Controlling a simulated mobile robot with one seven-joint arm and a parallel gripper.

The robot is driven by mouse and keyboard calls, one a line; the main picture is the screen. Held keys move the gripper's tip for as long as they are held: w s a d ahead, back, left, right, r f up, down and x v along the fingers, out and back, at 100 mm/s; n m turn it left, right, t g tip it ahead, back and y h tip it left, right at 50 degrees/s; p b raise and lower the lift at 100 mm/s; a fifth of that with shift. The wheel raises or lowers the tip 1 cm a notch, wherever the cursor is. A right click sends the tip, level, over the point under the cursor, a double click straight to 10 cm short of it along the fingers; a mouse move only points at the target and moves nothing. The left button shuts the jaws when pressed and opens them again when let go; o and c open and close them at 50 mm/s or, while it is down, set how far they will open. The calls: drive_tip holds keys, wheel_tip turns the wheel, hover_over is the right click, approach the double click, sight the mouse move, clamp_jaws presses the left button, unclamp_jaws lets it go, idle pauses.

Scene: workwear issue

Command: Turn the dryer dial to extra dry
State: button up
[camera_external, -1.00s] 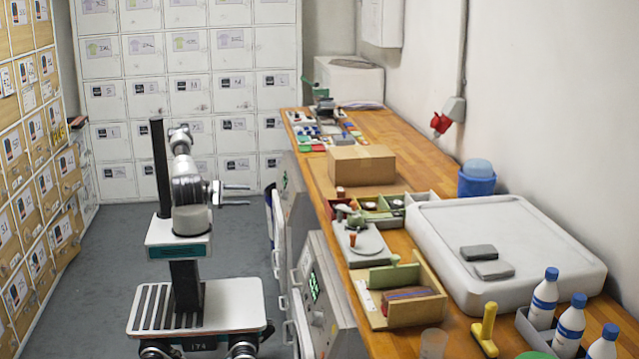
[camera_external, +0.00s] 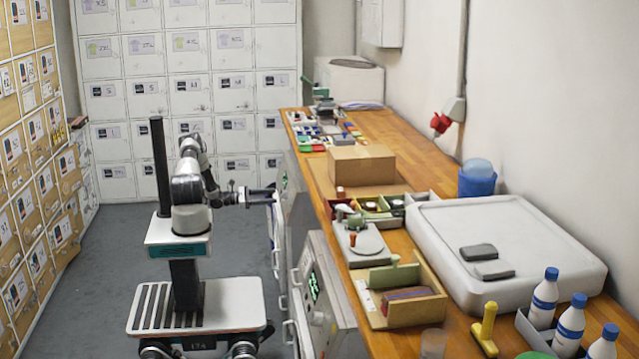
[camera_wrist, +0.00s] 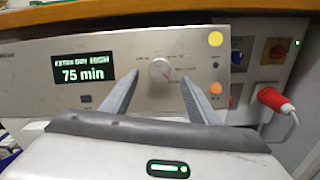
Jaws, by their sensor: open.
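The dryer dial (camera_wrist: 160,70) is a small round pale knob on the grey front panel (camera_wrist: 199,83) in the wrist view. The display (camera_wrist: 84,70) left of it is lit and seems to read "EXTRA DRY HIGH" above "75 min"; the top line is blurred. My gripper (camera_wrist: 159,77) is open, and the dial shows between its two grey fingertips. I cannot tell whether the fingers touch it. In the external view my gripper (camera_external: 264,194) points right at the front of the far machine (camera_external: 295,200); the dial is hidden there.
A yellow button (camera_wrist: 215,39) and an orange button (camera_wrist: 215,89) sit right of the dial. A red plug (camera_wrist: 277,103) sticks out farther right. The wooden counter (camera_external: 405,170) overhangs the machines. A nearer machine (camera_external: 318,300) stands in front. Floor left of my base is clear.

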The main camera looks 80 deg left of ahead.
sight(285, 195)
drive_tip(key=shift+w, duration=2.25)
drive_tip(key=shift+c, duration=0.2)
